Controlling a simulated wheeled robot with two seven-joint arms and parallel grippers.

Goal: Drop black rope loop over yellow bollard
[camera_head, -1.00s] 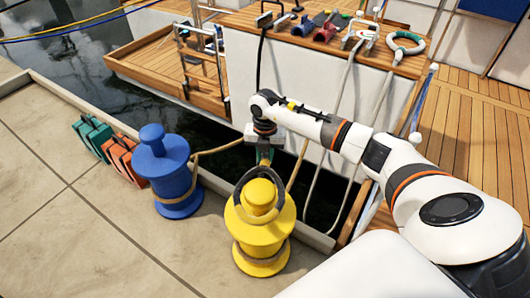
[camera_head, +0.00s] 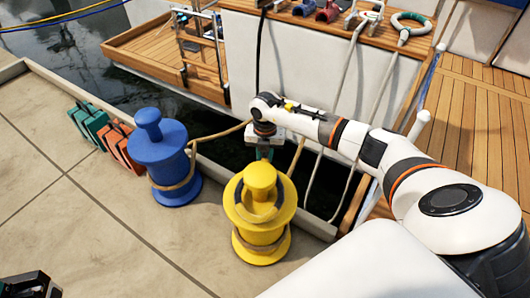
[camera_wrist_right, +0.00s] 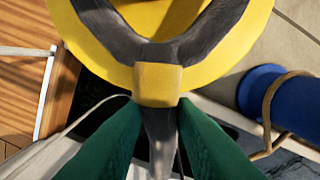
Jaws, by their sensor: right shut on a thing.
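The yellow bollard (camera_head: 253,252) stands upright on the quay. The black rope loop (camera_head: 258,216), dark grey here, lies around its neck, above the wide flange. In the right wrist view, the loop (camera_wrist_right: 190,48) curves around the yellow top and narrows at a yellow sleeve (camera_wrist_right: 158,84). My right gripper (camera_head: 264,153) is just behind the bollard. Its green fingers (camera_wrist_right: 160,140) are shut on the loop's dark tail below the sleeve. The loop's far side is partly hidden by the bollard's head. A dark part at the lower left (camera_head: 30,286) is probably my left gripper, cut by the frame edge.
A blue bollard (camera_head: 158,143) with a tan rope stands left of the yellow one. Green (camera_head: 88,122) and orange (camera_head: 120,148) cases are farther left. Dark water and the boat's white side (camera_head: 300,75) lie behind. The quay in front is clear.

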